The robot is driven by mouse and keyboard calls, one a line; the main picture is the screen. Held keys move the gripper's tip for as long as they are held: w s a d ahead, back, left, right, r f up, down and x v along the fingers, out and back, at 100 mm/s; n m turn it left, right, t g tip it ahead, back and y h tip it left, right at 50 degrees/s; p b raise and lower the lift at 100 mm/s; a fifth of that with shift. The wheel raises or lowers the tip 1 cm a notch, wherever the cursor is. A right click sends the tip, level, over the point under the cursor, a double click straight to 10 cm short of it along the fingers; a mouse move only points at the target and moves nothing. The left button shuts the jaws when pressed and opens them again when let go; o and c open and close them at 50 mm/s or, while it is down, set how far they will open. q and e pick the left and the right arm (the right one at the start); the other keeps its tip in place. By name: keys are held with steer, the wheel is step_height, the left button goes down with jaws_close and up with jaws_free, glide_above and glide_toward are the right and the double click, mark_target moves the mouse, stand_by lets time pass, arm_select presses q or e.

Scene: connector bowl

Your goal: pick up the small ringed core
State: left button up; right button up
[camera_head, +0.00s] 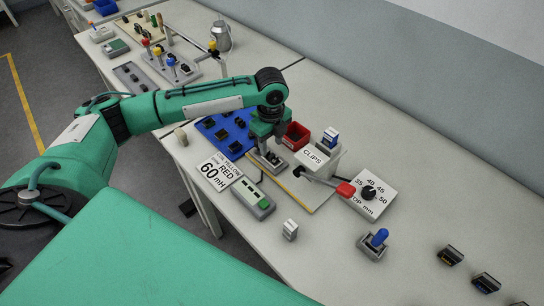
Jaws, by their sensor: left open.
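My left gripper (270,160) points down over the work area beside the blue tray, and it is open. Its fingers are small and partly hidden by its own body, and I see nothing held between them. The blue tray (207,124) holds several small dark pieces (222,134), to the left of the gripper. Several dark blocks with coloured marks (450,255) lie on the table at the far right. The pieces are too small to tell which one is the small ringed core. My right gripper is not in view.
A red bin (297,135) and a CLIPS box (315,157) stand right of the gripper. A label card (220,171), a green-button device (252,198) and a dial box (372,193) are nearby. A blue-topped piece (378,240) stands nearer. The table's back right is clear.

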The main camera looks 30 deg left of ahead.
mark_target(271, 155)
arm_select(q)
step_height(271, 155, down, 4)
steer(key=shift+w+a+r+p, duration=0.1)
steer(key=shift+w+p, duration=0.05)
steer(key=shift+p, duration=0.4)
steer(key=shift+f, duration=0.4)
jaws_close()
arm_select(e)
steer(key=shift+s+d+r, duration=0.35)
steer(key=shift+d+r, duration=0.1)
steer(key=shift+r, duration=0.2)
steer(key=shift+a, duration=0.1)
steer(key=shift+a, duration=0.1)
